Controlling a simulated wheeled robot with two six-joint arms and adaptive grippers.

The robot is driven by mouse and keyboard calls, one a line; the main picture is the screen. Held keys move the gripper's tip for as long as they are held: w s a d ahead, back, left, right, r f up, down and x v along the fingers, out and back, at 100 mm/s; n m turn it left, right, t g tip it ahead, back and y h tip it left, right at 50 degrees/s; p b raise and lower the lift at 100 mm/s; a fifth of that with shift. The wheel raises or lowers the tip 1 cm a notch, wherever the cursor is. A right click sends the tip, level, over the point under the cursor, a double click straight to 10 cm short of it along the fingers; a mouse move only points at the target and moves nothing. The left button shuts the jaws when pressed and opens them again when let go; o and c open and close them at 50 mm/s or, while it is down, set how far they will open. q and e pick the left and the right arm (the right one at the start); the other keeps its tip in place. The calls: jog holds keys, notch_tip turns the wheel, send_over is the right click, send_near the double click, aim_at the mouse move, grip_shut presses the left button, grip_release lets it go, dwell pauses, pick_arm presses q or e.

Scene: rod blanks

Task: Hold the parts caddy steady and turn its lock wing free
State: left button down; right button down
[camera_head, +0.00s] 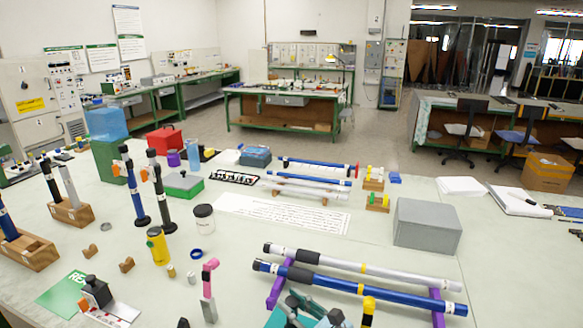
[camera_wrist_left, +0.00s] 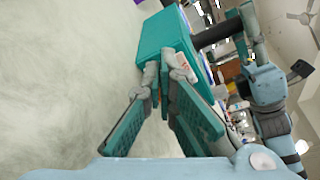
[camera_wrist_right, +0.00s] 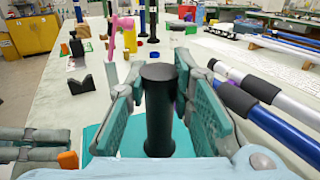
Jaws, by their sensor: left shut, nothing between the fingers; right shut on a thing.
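The teal parts caddy (camera_wrist_left: 165,35) shows as a box in the left wrist view; part of its top shows in the right wrist view (camera_wrist_right: 92,135). A thick black upright handle (camera_wrist_right: 158,110) stands on it. My right gripper (camera_wrist_right: 155,85) is shut around this handle; it also shows at the bottom of the head view (camera_head: 300,302). My left gripper (camera_wrist_left: 157,78) is shut and empty, its tips close to the caddy's side; touching or apart is unclear. A small orange piece (camera_wrist_right: 68,160) shows low at the left of the right wrist view. I cannot tell whether it is the lock wing.
A grey rod (camera_head: 365,269) and a blue rod (camera_head: 350,287) lie on purple stands just beyond the caddy. A pink upright piece (camera_head: 209,280) and a black V-shaped block (camera_wrist_right: 80,84) stand nearby. A grey box (camera_head: 427,225) is at the right. Bare table lies right of centre.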

dwell(0.4)
pick_arm(q)
jog(key=shift+w+a, duration=0.1)
jog(key=shift+a, duration=0.3)
jog(key=s, duration=0.1)
jog(key=s+a, duration=0.1)
jog(key=s, duration=0.1)
jog(key=s+a, duration=0.1)
jog(key=s, duration=0.1)
jog(key=shift+s+a, duration=0.15)
jog(key=shift+s, duration=0.05)
jog(key=r, duration=0.1)
jog(key=s+d, duration=0.1)
jog(key=r, duration=0.1)
jog(key=shift+s+d+r, duration=0.25)
jog(key=shift+r, duration=0.1)
jog(key=x, duration=0.4)
jog(key=w+a+x, duration=0.1)
jog(key=x, duration=0.1)
jog(key=shift+w+d+r, duration=0.2)
jog(key=shift+w+r, duration=0.05)
jog(key=shift+r, duration=0.1)
